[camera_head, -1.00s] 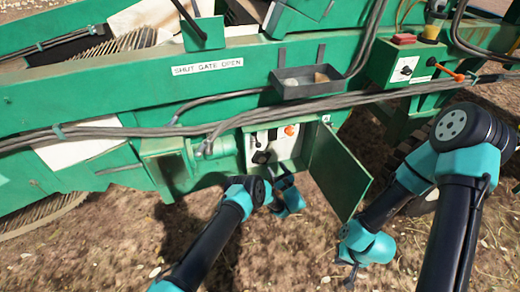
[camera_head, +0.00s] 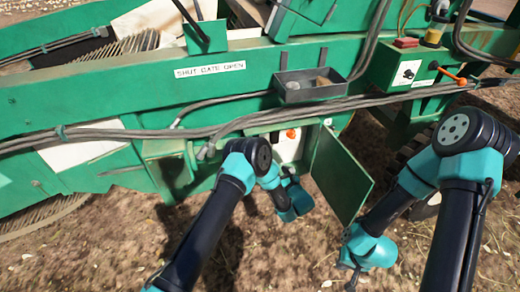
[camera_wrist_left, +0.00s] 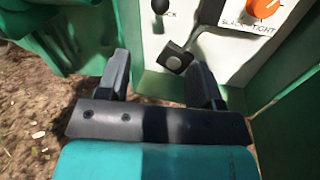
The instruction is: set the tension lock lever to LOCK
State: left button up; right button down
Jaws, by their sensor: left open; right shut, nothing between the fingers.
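The control panel (camera_wrist_left: 225,60) sits in an open green box on the machine. In the left wrist view it has a black square-ended lever (camera_wrist_left: 176,57), a black round knob (camera_wrist_left: 160,5) beside lettering cut to "CK", and an orange knob (camera_wrist_left: 265,8) over "SLACK TIGHT". I cannot tell for sure which black part is the tension lock lever. My left gripper (camera_wrist_left: 160,75) is open, its fingers on either side of the square-ended lever and seemingly short of it. In the head view my left arm hides most of the panel. My right gripper (camera_head: 352,272) is shut and empty, low over the soil.
The box's green door (camera_head: 340,175) stands open to the right of the panel, between my two arms. Cables (camera_head: 230,127) and a grey tray (camera_head: 310,90) are above. A second control box (camera_head: 405,70) is at upper right. Bare soil lies below.

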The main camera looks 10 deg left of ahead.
pick_arm(q)
jog(key=x, duration=1.7)
jog(key=shift+a, duration=0.15)
grip_shut()
